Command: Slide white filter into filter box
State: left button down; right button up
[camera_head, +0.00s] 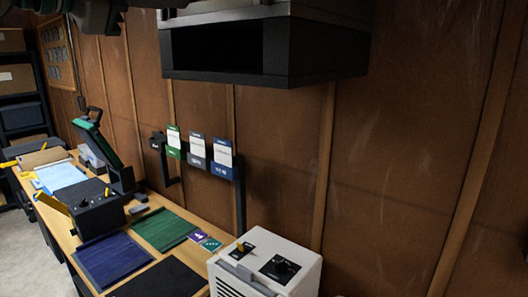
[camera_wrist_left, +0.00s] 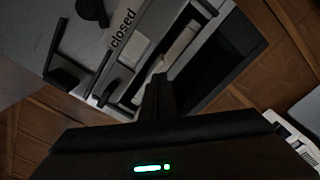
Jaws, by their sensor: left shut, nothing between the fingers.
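In the left wrist view my left gripper (camera_wrist_left: 158,92) is shut, with nothing between its fingers. Its tip is in front of a grey box (camera_wrist_left: 85,55) with a long dark opening, which I take to be the filter box. A pale off-white piece (camera_wrist_left: 180,45), likely the white filter, lies lengthwise in the opening just beyond the fingertips. Shadow hides how deep it sits, and I cannot tell whether the fingers touch it. In the head view a wall-mounted box (camera_head: 335,52) with a dark front opening hangs at the top; its inside is too dark to read. My right gripper is not in view.
A strip marked "closed" (camera_wrist_left: 123,28) and dark knobs (camera_wrist_left: 92,10) are on the grey box face. Below, a bench holds blue (camera_head: 110,260) and green (camera_head: 163,229) mats. A white unit (camera_head: 262,262) with a knob stands at its near end. Cards (camera_head: 196,148) hang on the wall.

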pick_arm(q)
jog(key=shift+w+d, duration=0.2)
jog(key=shift+w, duration=0.05)
jog(key=b+v, duration=0.2)
jog(key=v, duration=0.5)
jog(key=shift+b, duration=0.4)
dwell(0.4)
